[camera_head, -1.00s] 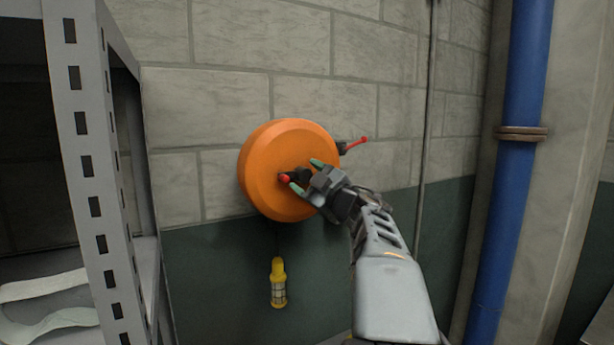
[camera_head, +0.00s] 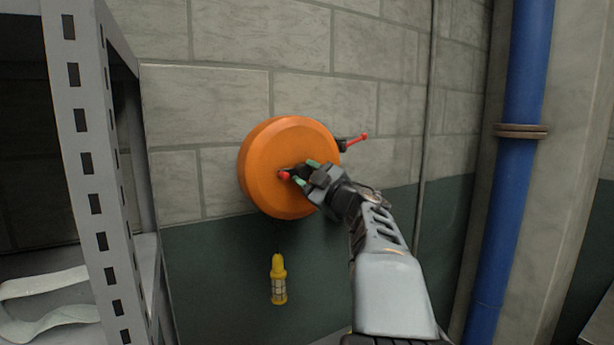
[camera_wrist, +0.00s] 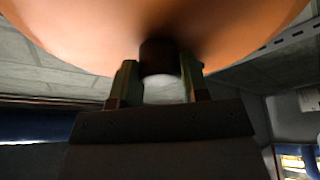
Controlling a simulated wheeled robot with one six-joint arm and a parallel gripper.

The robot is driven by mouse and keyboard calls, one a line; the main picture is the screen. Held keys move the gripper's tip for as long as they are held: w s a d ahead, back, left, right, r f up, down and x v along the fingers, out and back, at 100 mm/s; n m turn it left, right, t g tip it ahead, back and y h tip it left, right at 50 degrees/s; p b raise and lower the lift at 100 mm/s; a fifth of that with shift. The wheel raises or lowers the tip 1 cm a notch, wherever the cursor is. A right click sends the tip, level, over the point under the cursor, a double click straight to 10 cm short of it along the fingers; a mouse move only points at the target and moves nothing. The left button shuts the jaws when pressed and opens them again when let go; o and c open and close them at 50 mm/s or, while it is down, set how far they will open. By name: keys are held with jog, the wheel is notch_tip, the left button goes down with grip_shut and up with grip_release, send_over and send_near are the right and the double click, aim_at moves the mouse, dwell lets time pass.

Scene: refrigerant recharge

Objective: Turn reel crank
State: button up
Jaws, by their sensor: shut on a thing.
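The orange reel (camera_head: 265,150) is a round drum on the block wall in the head view. It fills the top of the wrist view (camera_wrist: 80,25). Its crank (camera_head: 284,175) is dark with a red knob and sits at the drum's front face. My gripper (camera_head: 305,172) reaches it from the lower right, with its green fingertips shut on the crank. In the wrist view a black cylindrical part of the crank (camera_wrist: 159,56) lies between the two fingers (camera_wrist: 162,85). The crank's join to the drum is partly hidden by the fingers.
A red-tipped dark lever (camera_head: 355,141) sticks out at the reel's right. A yellow caged lamp (camera_head: 278,282) hangs below it. A grey slotted shelf (camera_head: 85,150) stands at left. A thin conduit (camera_head: 427,110) and a blue pipe (camera_head: 515,170) run vertically at right.

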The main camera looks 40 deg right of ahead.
jog(key=m+h, duration=0.1)
jog(key=m, duration=0.2)
jog(key=m+t+h, duration=0.1)
jog(key=m+h, duration=0.1)
jog(key=m, duration=0.1)
jog(key=shift+a+p, duration=0.1)
jog(key=shift+p, duration=0.25)
jog(key=m+h, duration=0.1)
jog(key=m, duration=0.2)
jog(key=m+h, duration=0.2)
jog(key=m, duration=0.2)
jog(key=shift+a+p, duration=0.1)
jog(key=shift+p, duration=0.25)
jog(key=m+h, duration=0.1)
jog(key=m, duration=0.2)
jog(key=m+g+h, duration=0.1)
jog(key=m+h, duration=0.1)
jog(key=m, duration=0.1)
jog(key=shift+a+p, duration=0.1)
jog(key=shift+p, duration=0.25)
jog(key=shift+m+g+h, duration=0.5)
jog(key=shift+m, duration=0.9)
jog(key=shift+m+g+h, duration=0.5)
jog(key=shift+m, duration=1.2)
jog(key=o, duration=0.9)
